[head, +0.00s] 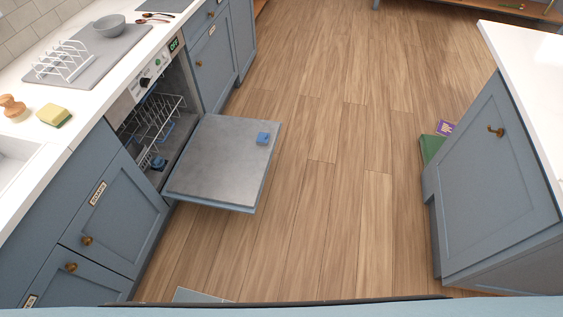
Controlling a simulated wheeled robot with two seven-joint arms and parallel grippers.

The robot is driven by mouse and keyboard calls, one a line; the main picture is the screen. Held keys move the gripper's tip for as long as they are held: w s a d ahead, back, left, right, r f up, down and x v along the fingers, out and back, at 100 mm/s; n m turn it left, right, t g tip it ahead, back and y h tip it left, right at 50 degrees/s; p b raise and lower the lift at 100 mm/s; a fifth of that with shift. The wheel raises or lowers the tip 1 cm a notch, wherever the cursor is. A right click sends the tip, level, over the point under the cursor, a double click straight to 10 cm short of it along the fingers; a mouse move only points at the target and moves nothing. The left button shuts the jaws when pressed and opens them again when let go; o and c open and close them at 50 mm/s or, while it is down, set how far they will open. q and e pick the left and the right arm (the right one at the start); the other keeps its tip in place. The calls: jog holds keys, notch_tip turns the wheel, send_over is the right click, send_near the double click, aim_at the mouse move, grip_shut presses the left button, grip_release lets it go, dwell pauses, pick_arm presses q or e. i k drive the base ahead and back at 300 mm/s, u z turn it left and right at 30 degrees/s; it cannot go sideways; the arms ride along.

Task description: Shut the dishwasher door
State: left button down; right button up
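The dishwasher door (218,163) is folded down and lies open, about level, out over the floor from the left run of cabinets. A small blue block-like item (263,138) sits on the door's inner face near its outer edge. The dishwasher (157,115) shows its open front, with a white wire rack (152,117) inside and blue items below it. Its control panel (156,68) is above the opening. Neither of my grippers is in view.
A white worktop (90,60) with a dish rack, a grey bowl and a sponge (54,115) runs along the left. A blue island cabinet (495,185) stands at right, with a green item (431,148) beside it. The wooden floor between is clear.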

aim_at(223, 165)
jog(key=z, duration=0.8)
jog(key=i, duration=3.75)
jog(key=u, duration=3.45)
